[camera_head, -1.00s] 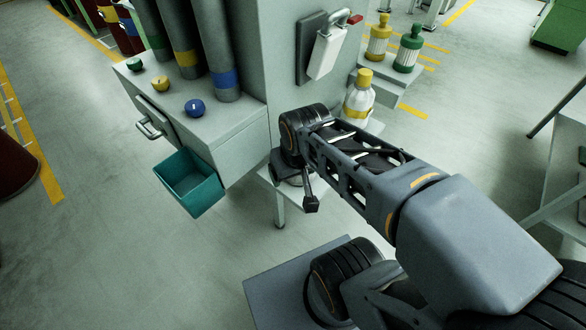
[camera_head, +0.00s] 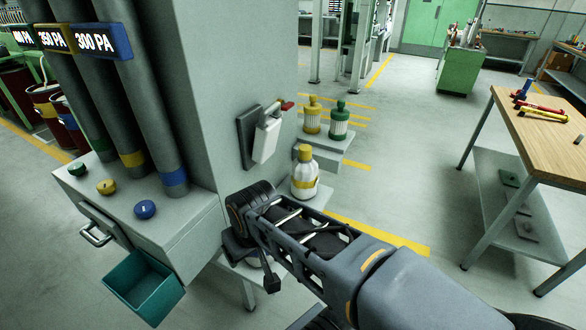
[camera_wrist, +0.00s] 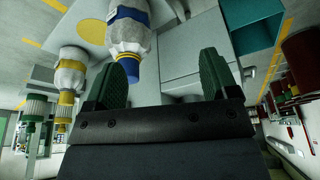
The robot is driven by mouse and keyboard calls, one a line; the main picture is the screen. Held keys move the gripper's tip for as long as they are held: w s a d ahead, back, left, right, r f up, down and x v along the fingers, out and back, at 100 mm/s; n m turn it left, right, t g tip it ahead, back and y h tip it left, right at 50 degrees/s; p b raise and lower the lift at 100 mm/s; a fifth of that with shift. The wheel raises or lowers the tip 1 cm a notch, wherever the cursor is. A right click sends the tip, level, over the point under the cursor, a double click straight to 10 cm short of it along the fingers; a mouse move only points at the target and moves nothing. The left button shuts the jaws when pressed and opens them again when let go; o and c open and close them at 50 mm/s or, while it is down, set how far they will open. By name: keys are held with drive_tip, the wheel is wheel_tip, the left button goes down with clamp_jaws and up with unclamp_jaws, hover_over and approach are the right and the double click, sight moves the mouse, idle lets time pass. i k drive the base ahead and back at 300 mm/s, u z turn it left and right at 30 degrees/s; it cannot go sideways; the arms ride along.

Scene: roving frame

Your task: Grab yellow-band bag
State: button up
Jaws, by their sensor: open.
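The yellow-band bag (camera_head: 304,180) is pale, with a yellow cap and a yellow band. It stands upright on a small shelf just beyond my arm. In the wrist view the yellow-band bag (camera_wrist: 70,76) is upside down at the left, outside and apart from my jaws. My gripper (camera_wrist: 165,80) is open, its two green fingers spread with nothing held between them. A blue-band bag (camera_wrist: 128,38) with a blue cap is closer, by the left finger; whether they touch I cannot tell.
A grey cabinet with a hanging white lever box (camera_head: 265,140) stands beside the bag. A yellow canister (camera_head: 312,117) and a green canister (camera_head: 339,122) stand behind it. A teal bin (camera_head: 145,285) juts out at lower left. A wooden table (camera_head: 550,135) is right; open floor lies between.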

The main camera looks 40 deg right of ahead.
sight(305, 179)
drive_tip(key=u, duration=3.55)
drive_tip(key=k, duration=1.65)
drive_tip(key=z, duration=1.5)
